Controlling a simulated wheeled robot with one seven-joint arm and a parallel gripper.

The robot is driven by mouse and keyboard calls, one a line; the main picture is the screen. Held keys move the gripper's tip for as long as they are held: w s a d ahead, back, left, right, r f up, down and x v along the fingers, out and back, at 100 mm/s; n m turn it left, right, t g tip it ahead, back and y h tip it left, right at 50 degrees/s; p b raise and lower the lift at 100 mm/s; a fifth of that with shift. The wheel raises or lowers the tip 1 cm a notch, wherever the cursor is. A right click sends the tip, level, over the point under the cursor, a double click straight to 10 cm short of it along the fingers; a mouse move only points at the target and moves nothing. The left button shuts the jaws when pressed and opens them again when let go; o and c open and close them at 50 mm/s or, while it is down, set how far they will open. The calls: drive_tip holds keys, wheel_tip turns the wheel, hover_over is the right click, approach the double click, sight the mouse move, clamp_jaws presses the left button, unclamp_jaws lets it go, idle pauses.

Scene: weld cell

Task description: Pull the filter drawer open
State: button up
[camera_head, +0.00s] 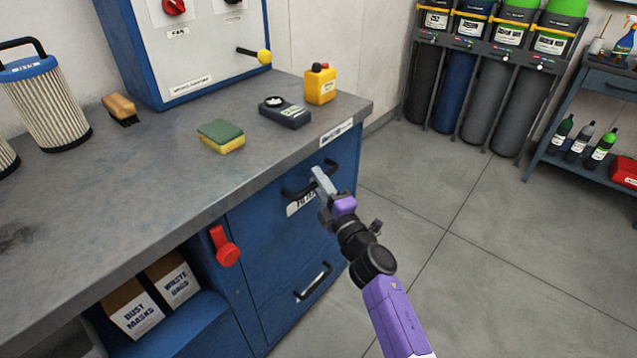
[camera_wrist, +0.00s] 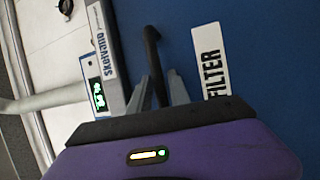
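The filter drawer (camera_head: 258,228) is the blue upper drawer under the worktop; its front looks flush with the cabinet. Its black bar handle (camera_head: 294,194) sits above a white label, partly hidden by my gripper. My gripper (camera_head: 322,180) is at this handle, reaching in from the lower right. In the wrist view, the handle (camera_wrist: 152,50) runs between the two grey fingers (camera_wrist: 159,88), with a visible gap on its right side. The fingers are apart, around the handle; contact on the left finger cannot be told. The FILTER label (camera_wrist: 208,60) is just right of them.
A lower drawer handle (camera_head: 313,282) and a red lever (camera_head: 225,247) are close by on the cabinet. The worktop (camera_head: 160,185) overhangs above, carrying a sponge (camera_head: 221,136), a dark meter (camera_head: 285,111) and a yellow container (camera_head: 320,84). The floor (camera_head: 480,255) to the right is clear.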

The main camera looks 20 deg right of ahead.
clamp_jaws()
idle(1.5)
